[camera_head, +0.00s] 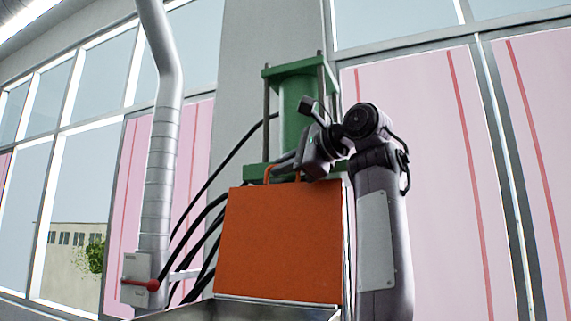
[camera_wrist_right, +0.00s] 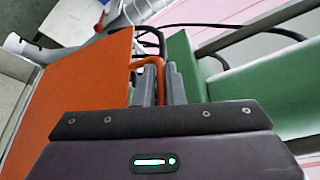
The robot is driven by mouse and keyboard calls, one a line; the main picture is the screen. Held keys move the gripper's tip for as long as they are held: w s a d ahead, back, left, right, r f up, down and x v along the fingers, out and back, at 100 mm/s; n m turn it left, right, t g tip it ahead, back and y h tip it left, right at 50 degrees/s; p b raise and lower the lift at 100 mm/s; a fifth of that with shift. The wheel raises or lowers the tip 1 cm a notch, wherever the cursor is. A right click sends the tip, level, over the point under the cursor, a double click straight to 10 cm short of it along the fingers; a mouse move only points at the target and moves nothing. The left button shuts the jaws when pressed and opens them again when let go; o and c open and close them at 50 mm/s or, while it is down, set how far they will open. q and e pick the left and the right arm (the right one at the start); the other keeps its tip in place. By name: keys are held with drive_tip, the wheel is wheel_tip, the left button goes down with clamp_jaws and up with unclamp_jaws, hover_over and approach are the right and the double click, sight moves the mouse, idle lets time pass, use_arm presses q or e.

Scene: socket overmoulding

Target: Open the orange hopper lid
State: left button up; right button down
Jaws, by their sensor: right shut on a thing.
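The orange hopper lid (camera_head: 278,245) stands raised and close to upright, its broad flat face towards the head camera. In the right wrist view the lid (camera_wrist_right: 75,90) fills the left side. Its orange loop handle (camera_head: 268,171) sticks out at the top edge and also shows in the wrist view (camera_wrist_right: 148,62). My right gripper (camera_head: 285,164) is at the lid's top edge, its fingers (camera_wrist_right: 160,85) shut on the handle. The fingers partly hide the handle. My left gripper is in neither view.
A green press frame (camera_head: 297,95) stands right behind the lid, close to my right gripper. Black hoses (camera_head: 205,215) and a grey duct (camera_head: 160,180) run at the left. A box with a red lever (camera_head: 140,284) is at lower left.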

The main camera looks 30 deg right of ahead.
drive_tip(key=shift+w+f, duration=0.1)
drive_tip(key=c, duration=1.5)
unclamp_jaws()
drive_tip(key=shift+w+a, duration=0.15)
drive_tip(key=b+v, duration=0.3)
drive_tip(key=v, duration=0.4)
drive_tip(key=shift+s, duration=0.4)
